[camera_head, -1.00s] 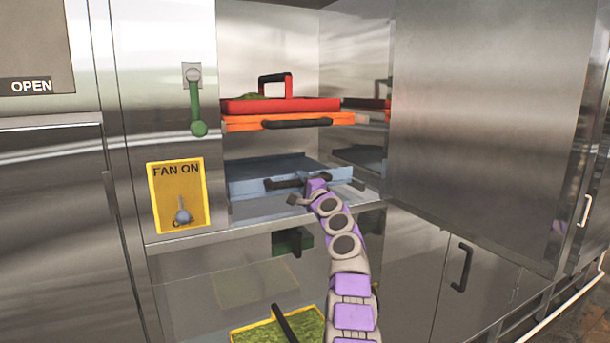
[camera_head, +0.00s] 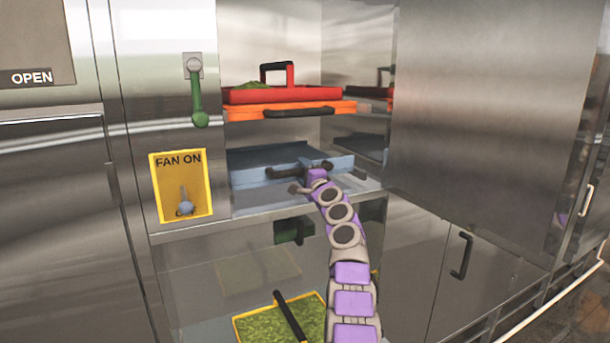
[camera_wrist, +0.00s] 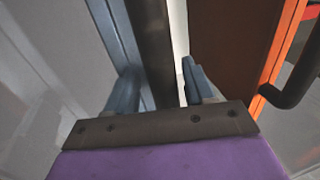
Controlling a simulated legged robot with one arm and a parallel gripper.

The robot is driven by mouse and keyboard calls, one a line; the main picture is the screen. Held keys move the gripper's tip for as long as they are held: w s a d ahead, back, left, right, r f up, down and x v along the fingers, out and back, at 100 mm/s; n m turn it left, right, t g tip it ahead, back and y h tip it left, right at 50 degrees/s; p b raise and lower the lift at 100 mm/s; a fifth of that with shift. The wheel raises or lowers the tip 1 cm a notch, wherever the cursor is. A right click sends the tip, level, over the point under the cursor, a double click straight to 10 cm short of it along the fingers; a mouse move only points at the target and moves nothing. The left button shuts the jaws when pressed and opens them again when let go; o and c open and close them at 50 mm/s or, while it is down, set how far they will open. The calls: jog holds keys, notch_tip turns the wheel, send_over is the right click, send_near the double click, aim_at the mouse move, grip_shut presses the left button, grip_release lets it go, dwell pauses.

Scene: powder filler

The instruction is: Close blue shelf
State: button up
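The blue shelf (camera_head: 250,178) is a flat tray-like drawer with a black handle (camera_head: 285,174) on its front, low in the open steel cabinet. Its front stands behind the cabinet's front ledge. My gripper (camera_head: 309,178) is at the right part of this handle. Its fingers are spread, one to the left in front and one upward behind. In the wrist view the two fingers (camera_wrist: 160,88) stand apart with a dark bar, likely the handle, between them. Whether they touch it I cannot tell.
An orange shelf (camera_head: 250,113) with a black handle holds a red tray (camera_head: 310,94) above the blue shelf. An open steel door (camera_head: 480,120) stands at the right. A green lever (camera_head: 197,100) and yellow fan switch (camera_head: 181,187) are left. A yellow-rimmed green tray (camera_head: 255,326) is below.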

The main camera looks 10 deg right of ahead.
jog(key=shift+s+b, duration=0.15)
jog(key=shift+b, duration=0.15)
jog(key=shift+s+f+b, duration=0.2)
jog(key=shift+s+b, duration=0.3)
jog(key=shift+b, duration=0.2)
jog(key=shift+s+d+f+b, duration=0.15)
jog(key=shift+s+d+b, duration=0.1)
jog(key=shift+s+b, duration=0.45)
jog(key=b+v, duration=1.2)
jog(key=v, duration=0.2)
jog(key=shift+s+d+f, duration=0.15)
jog(key=shift+d+f, duration=0.05)
